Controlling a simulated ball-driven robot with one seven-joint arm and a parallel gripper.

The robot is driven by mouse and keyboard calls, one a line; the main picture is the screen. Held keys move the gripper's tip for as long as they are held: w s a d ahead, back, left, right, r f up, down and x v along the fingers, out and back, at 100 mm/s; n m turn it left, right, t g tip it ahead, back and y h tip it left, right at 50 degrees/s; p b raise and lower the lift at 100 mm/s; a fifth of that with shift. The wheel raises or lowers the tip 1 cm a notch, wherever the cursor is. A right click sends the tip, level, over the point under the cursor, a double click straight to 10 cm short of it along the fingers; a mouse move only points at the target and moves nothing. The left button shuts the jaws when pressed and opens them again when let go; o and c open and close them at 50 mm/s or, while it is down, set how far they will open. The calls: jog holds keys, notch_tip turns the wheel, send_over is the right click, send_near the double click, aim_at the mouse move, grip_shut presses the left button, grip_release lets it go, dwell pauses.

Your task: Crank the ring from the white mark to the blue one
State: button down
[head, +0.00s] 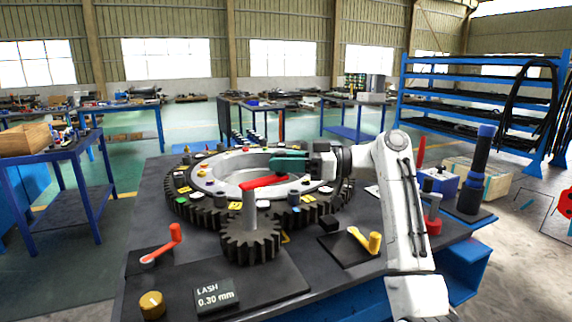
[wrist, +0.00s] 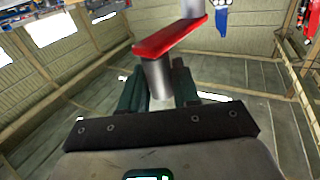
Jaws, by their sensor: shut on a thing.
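The large toothed ring (head: 210,208) lies flat on the dark table, with small coloured marks and studs around its top. A small gear (head: 252,246) stands at its near edge, and its teeth appear to meet the ring's. A grey shaft (head: 249,210) rises from it to a red crank arm (head: 262,182). My gripper (head: 285,164) is shut on the crank's grey handle (wrist: 158,78), which sits between the teal fingers in the wrist view. The red arm also shows there (wrist: 170,37). A white mark (head: 265,202) shows on the near rim; I cannot single out the blue one.
An orange crank (head: 165,246), a yellow crank (head: 368,241) and a red lever (head: 433,212) stand around the table. A plate reading "LASH 0.30 mm" (head: 214,297) and a yellow knob (head: 152,304) are at the front. A dark blue-topped post (head: 478,170) stands at the right.

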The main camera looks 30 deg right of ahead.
jog(key=shift+a, duration=0.4)
jog(key=c, duration=0.9)
grip_release()
jog(key=shift+w+a, duration=0.1)
jog(key=shift+a, duration=0.1)
jog(key=shift+s+d, duration=0.25)
jog(key=shift+d, duration=0.35)
jog(key=v, duration=0.9)
jog(key=shift+s+d, duration=0.15)
jog(key=shift+d, duration=0.15)
